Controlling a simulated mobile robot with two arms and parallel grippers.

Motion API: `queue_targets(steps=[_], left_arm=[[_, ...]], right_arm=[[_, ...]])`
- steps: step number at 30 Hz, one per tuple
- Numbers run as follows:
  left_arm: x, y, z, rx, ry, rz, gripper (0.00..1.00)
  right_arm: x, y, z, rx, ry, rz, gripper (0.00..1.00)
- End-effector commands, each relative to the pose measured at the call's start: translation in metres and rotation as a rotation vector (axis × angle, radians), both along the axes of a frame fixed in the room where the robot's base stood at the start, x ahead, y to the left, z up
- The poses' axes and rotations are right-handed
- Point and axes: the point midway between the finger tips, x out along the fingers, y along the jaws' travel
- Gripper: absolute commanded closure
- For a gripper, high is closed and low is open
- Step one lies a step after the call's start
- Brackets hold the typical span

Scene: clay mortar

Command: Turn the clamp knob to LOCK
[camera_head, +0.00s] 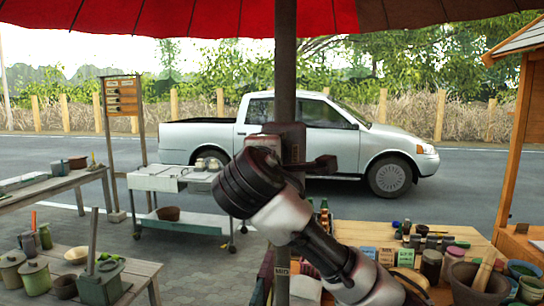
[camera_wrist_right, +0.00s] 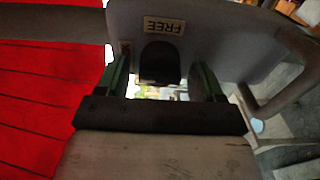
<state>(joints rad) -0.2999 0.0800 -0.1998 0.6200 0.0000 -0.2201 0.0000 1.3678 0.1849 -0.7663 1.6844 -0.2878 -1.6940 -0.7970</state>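The clamp (camera_head: 296,142) is a dark block around the parasol pole, with a dark arm sticking out to the right. In the right wrist view the clamp's grey plate (camera_wrist_right: 225,30) carries a FREE label (camera_wrist_right: 163,25), upside down in the picture. The dark knob (camera_wrist_right: 160,62) sits just beside that label. My right gripper (camera_wrist_right: 160,82) is open, with one green-edged finger on each side of the knob and a visible gap to it. In the head view my right arm rises from the lower right and hides the gripper. No LOCK label is readable. My left gripper is not in view.
The pole (camera_head: 285,70) stands upright in the middle under a red parasol (camera_head: 180,15). A wooden table (camera_head: 458,240) with pots and tools is at the lower right. A low bench (camera_head: 140,280) with jars is at the lower left. A pickup truck stands on the road behind.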

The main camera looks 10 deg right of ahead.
Motion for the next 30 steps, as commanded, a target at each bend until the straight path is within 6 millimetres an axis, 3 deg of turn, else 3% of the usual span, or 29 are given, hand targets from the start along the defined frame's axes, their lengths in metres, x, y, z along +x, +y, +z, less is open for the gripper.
queue_targets(steps=[8,21,30], left_arm=[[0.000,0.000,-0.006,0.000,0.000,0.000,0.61],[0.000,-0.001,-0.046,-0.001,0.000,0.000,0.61],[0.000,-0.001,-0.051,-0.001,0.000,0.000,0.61]], right_arm=[[-0.008,0.004,-0.001,0.002,-0.003,0.002,0.32],[-0.083,0.036,-0.003,0.002,-0.003,0.004,0.32],[-0.100,0.042,0.000,0.000,0.000,0.000,0.32]])
